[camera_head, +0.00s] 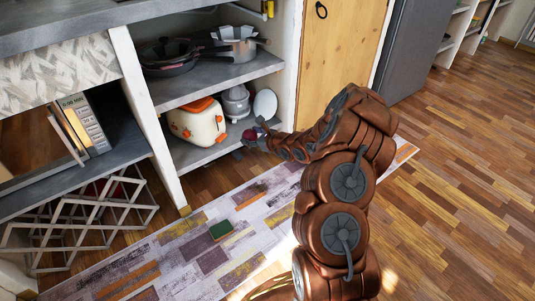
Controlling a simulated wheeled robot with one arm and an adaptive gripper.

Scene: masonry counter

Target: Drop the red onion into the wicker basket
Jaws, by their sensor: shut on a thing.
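My gripper (248,138) is at the front of the lower shelf, right of the cream toaster. It is shut on the red onion (250,134), a small dark red-purple round thing between the fingers. The fingers hide part of it. A tan, curved, woven-looking rim (268,290) shows at the bottom edge beside my arm. It looks like the wicker basket, but most of it is cut off or hidden, so its inside cannot be seen.
The shelf (205,152) holds a cream toaster (197,122), grey pots (236,101) and a white plate (265,104). Pans (168,56) sit on the shelf above. A patterned rug (190,255) with a green sponge-like block (221,230) lies in front. Wooden floor is open at right.

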